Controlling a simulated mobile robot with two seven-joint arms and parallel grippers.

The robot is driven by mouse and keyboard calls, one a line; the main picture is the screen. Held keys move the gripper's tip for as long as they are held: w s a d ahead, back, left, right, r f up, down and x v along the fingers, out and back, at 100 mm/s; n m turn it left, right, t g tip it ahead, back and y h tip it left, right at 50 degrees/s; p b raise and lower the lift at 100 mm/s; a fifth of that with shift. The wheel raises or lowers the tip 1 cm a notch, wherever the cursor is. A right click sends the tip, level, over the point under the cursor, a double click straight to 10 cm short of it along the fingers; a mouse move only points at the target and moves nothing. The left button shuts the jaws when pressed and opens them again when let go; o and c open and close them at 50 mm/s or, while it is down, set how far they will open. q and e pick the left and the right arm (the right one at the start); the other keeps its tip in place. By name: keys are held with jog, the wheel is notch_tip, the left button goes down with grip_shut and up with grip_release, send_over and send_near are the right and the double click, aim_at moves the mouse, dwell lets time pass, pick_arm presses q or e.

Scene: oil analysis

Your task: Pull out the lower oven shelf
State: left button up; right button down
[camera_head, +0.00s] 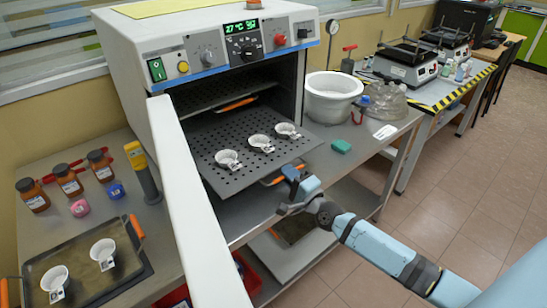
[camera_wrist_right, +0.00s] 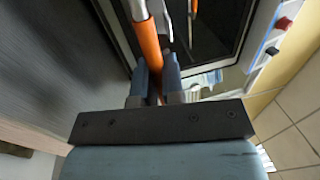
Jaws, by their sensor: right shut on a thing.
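The oven (camera_head: 205,55) stands on the bench with its door (camera_head: 200,200) open on the left. The lower oven shelf (camera_head: 215,135), a dark perforated plate, sticks out of the front. Three small white cups (camera_head: 261,142) stand on it. An orange handle (camera_head: 272,180) shows at its front edge, partly hidden by my right gripper (camera_head: 293,182). In the right wrist view my right gripper (camera_wrist_right: 157,75) has its two fingers on either side of the orange handle (camera_wrist_right: 147,38), shut on it. The upper shelf's orange handle (camera_head: 237,105) is inside the oven. My left gripper is not in view.
Brown bottles (camera_head: 68,181) and a tray (camera_head: 100,294) with two white cups stand left of the door. The open door bounds the shelf's left side.

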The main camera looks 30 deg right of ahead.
jog(key=shift+r+p+v, duration=0.15)
jog(key=shift+r+v, duration=0.1)
jog(key=shift+v, duration=0.95)
jog(key=shift+r+p+v, duration=0.15)
jog(key=shift+r+v, duration=0.05)
jog(key=shift+v, duration=1.05)
jog(key=c, duration=1.6)
grip_release()
jog(key=shift+o, duration=0.2)
jog(key=b+v, duration=0.1)
jog(key=v, duration=1.3)
